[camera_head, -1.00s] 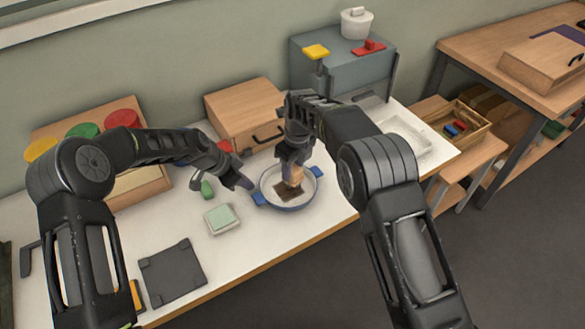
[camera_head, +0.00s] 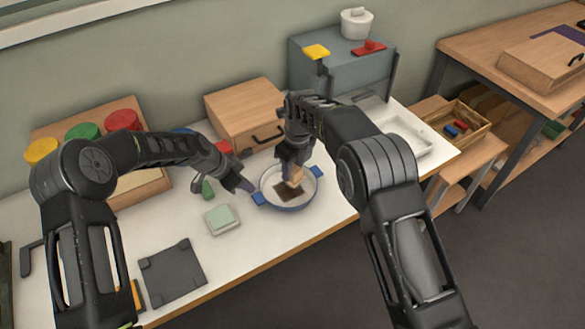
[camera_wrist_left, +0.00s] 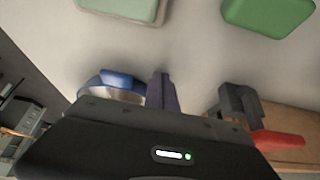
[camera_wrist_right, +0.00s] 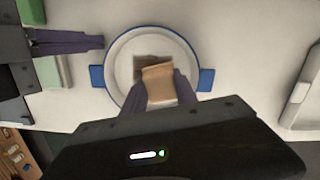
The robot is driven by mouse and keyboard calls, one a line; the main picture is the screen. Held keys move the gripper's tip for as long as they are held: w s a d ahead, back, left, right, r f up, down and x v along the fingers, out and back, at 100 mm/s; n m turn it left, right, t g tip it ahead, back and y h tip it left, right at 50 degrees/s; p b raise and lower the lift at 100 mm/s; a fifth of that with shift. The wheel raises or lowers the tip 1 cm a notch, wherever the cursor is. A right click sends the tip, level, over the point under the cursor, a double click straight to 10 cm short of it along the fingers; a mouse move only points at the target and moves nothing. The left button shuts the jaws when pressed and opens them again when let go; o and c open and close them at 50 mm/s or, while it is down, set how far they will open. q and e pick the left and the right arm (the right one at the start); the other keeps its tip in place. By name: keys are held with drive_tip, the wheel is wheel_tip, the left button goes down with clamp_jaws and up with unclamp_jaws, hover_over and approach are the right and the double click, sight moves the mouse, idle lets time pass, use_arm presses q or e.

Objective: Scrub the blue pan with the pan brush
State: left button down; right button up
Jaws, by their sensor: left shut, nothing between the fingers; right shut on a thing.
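The blue pan (camera_head: 270,203) stands on the white table, with a pale inside, a blue rim and two blue handles; a dark brown patch (camera_head: 287,191) lies on its floor. The pan also shows in the right wrist view (camera_wrist_right: 119,72). My right gripper (camera_head: 291,168) is over the pan, shut on the pan brush (camera_head: 296,176), a light wooden block that also shows between the fingers in the right wrist view (camera_wrist_right: 159,84). The brush's underside is hidden. My left gripper (camera_head: 247,186) is shut and empty, with its fingertips close by the pan's left handle; whether they touch it I cannot tell.
A pale green sponge on a dish (camera_head: 222,218) sits left of the pan. A dark square plate (camera_head: 172,270) lies at the front left. A wooden box with a black handle (camera_head: 250,110) stands behind. A white tray (camera_head: 408,138) is to the right.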

drive_tip(key=shift+f, duration=0.95)
drive_tip(key=shift+s+a+r, duration=0.1)
drive_tip(key=shift+s+a, duration=0.3)
drive_tip(key=shift+a, duration=0.35)
drive_tip(key=shift+s+a, duration=0.4)
drive_tip(key=shift+a, duration=0.4)
drive_tip(key=shift+s, duration=0.1)
drive_tip(key=shift+w+d, duration=0.5)
drive_tip(key=shift+d, duration=0.3)
drive_tip(key=shift+w+d, duration=0.45)
drive_tip(key=shift+d, duration=0.35)
drive_tip(key=shift+s, duration=0.15)
